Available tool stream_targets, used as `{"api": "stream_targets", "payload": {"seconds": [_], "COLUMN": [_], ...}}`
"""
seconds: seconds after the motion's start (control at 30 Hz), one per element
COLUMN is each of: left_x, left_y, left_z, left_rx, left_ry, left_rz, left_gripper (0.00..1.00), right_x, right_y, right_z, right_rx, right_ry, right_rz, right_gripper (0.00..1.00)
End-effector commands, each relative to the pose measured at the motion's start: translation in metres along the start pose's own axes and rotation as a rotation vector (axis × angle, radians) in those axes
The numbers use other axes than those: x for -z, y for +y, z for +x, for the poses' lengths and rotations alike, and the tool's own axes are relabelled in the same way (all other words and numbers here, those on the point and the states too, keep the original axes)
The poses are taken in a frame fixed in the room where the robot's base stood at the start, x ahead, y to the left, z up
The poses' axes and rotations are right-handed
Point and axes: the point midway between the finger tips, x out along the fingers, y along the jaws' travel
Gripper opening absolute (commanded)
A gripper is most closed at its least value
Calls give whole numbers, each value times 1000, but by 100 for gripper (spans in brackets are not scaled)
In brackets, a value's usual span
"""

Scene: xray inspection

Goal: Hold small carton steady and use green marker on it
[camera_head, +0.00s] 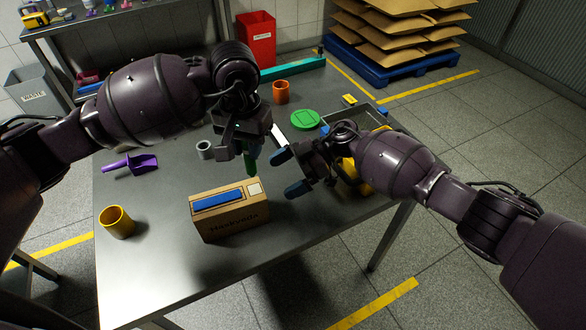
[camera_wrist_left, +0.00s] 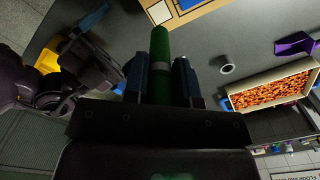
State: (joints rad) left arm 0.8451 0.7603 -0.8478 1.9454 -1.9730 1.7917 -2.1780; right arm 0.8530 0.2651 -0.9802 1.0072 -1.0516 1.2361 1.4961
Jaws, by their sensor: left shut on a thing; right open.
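The small carton (camera_head: 230,218) stands on the metal table. It is brown cardboard with printed text on its front, and a blue strip and a pale square on top. My left gripper (camera_head: 250,150) is above and behind the carton, shut on the green marker (camera_head: 251,166), which points down. In the left wrist view the marker (camera_wrist_left: 161,45) sits between the fingers, with its tip close to the carton's edge (camera_wrist_left: 195,12); whether they touch I cannot tell. My right gripper (camera_head: 291,171) is open and empty, to the right of the carton and apart from it.
A yellow cup (camera_head: 117,222) and a purple scoop (camera_head: 130,164) are on the left of the table. A grey tape roll (camera_head: 205,150), a green disc (camera_head: 305,119) and an orange cup (camera_head: 281,92) are farther back. A grey tray (camera_head: 345,115) is behind my right arm. The front table area is clear.

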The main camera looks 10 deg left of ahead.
Motion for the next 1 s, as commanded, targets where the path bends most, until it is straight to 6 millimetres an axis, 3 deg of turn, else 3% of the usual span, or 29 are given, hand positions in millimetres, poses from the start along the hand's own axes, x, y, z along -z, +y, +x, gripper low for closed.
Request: {"api": "stream_targets", "payload": {"seconds": [0.5,0.7,1.0], "left_x": [0,0,0], "left_y": [0,0,0], "left_z": [0,0,0], "left_rx": [0,0,0], "left_ry": [0,0,0], "left_rz": [0,0,0], "left_gripper": [2,2,2], "right_x": [0,0,0], "right_y": [0,0,0], "right_z": [80,95,98], "right_rx": [-1,-1,-2], "right_ry": [1,1,0], "right_rz": [0,0,-1], "right_gripper": [100,100,100]}}
